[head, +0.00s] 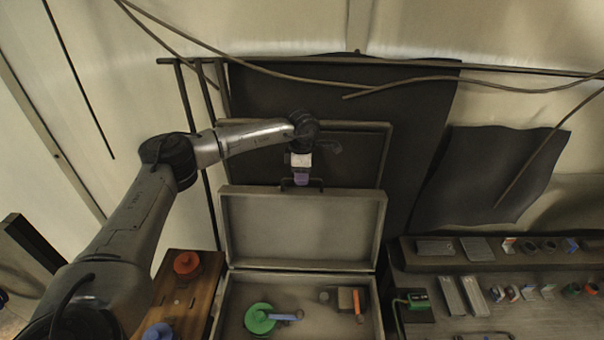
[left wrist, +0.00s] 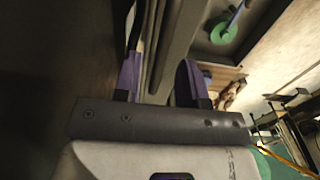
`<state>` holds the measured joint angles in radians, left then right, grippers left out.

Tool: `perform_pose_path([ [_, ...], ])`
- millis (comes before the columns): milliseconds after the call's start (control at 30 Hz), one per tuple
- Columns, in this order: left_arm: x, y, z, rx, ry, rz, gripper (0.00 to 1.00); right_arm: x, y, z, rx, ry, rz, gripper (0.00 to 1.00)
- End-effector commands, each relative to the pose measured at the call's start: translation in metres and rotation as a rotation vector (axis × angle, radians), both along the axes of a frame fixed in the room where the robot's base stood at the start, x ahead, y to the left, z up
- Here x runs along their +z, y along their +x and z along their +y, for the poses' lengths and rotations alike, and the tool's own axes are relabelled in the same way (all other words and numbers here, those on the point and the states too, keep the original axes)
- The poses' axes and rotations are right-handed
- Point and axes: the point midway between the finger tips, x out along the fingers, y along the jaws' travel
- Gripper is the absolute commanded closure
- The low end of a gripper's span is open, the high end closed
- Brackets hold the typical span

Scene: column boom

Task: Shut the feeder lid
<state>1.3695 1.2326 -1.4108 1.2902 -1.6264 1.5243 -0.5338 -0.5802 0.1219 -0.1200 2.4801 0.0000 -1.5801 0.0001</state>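The feeder is a grey box (head: 228,310) with its lid (head: 300,228) standing open, tilted up at the back. A small dark handle (head: 318,184) sits at the lid's top edge. My left gripper (head: 301,180) is at that edge, by the handle. In the left wrist view, the purple-tipped fingers of my left gripper (left wrist: 160,80) stand apart. A grey edge of the lid (left wrist: 172,45) runs between them, with a gap on the right side. Whether a finger touches it is hidden. My right gripper is in neither view.
Inside the box lie a green round part (head: 259,318) and an orange-tipped piece (head: 358,305). A wooden board (head: 196,300) with a red knob (head: 187,263) stands left of it. A shelf (head: 455,262) with several small parts is on the right. Cables (head: 420,79) hang behind.

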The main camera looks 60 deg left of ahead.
Motion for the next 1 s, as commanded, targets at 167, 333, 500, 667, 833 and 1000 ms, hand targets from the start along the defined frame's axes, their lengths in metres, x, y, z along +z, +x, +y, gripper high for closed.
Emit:
perform_pose_path([
  [167,-0.0061,0.0001,-0.0002,0.0,-0.001,-0.001,0.62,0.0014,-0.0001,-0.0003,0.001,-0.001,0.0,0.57],
  [333,-0.0072,0.0001,-0.0002,0.0,-0.001,-0.001,0.62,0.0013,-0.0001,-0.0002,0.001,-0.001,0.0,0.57],
  [500,-0.007,0.0002,-0.0002,0.0,-0.001,-0.001,0.68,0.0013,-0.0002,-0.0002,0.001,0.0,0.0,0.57],
  [667,-0.0069,0.0001,-0.0002,0.0,-0.001,-0.001,0.83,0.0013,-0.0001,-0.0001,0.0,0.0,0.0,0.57],
  [833,-0.0068,0.0002,-0.0002,0.0,-0.001,-0.001,0.99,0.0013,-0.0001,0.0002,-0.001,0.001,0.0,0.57],
  [1000,-0.0067,0.0001,-0.0003,0.0,-0.001,-0.001,1.0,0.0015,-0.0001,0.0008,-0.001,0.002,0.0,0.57],
])
